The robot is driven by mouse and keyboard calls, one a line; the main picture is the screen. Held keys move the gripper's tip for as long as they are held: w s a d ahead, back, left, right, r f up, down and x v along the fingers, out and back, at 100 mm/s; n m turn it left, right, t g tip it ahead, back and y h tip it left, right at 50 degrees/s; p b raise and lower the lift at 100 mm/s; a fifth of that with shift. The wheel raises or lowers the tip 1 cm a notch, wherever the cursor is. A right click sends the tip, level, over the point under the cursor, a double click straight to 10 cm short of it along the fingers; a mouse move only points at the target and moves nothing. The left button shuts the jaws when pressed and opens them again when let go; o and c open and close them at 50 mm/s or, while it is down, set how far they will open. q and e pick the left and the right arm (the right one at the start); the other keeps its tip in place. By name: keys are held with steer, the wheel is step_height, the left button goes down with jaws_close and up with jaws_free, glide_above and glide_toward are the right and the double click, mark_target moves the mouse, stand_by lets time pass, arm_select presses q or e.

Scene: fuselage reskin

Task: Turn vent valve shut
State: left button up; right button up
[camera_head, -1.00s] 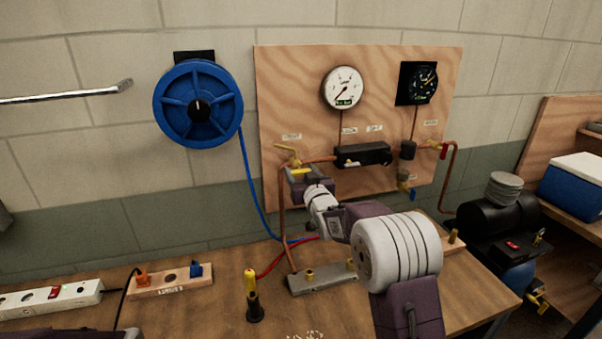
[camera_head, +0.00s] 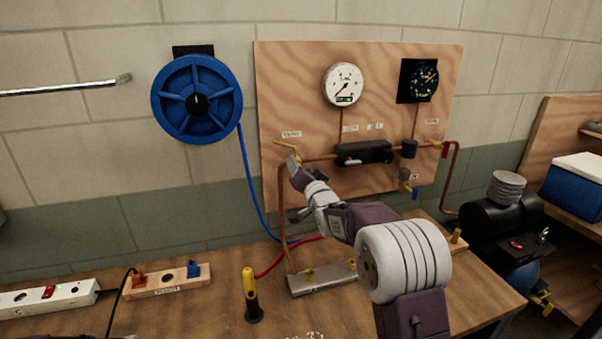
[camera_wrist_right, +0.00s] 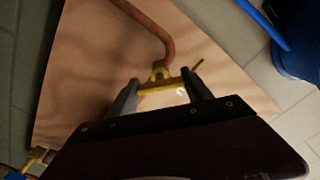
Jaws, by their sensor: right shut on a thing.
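A yellow valve (camera_head: 284,145) sits at the left end of the copper pipe on the plywood board (camera_head: 290,85). The label above it is too blurred to read. My right gripper (camera_head: 293,162) is at this valve, tilted. In the right wrist view my right gripper's two fingers (camera_wrist_right: 160,95) stand either side of the yellow valve (camera_wrist_right: 163,87) and are shut on its bar. A thin yellow piece sticks out past the finger on the right. In the head view the gripper partly hides the valve.
A black manifold (camera_head: 364,153), a white gauge (camera_head: 343,84) and a dark gauge (camera_head: 418,81) are on the board. A blue hose reel (camera_head: 197,100) hangs to the left. Below, the bench holds a grey metal bar (camera_head: 323,279) and a yellow-black tool (camera_head: 250,295).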

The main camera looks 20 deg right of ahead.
arm_select(q)
steer(key=shift+f, duration=0.25)
arm_select(e)
steer(key=m, duration=0.4)
steer(key=shift+f, duration=0.1)
steer(key=shift+m, duration=2.8)
steer(key=o, duration=1.4)
steer(key=shift+c, duration=0.2)
steer(key=shift+a, duration=0.1)
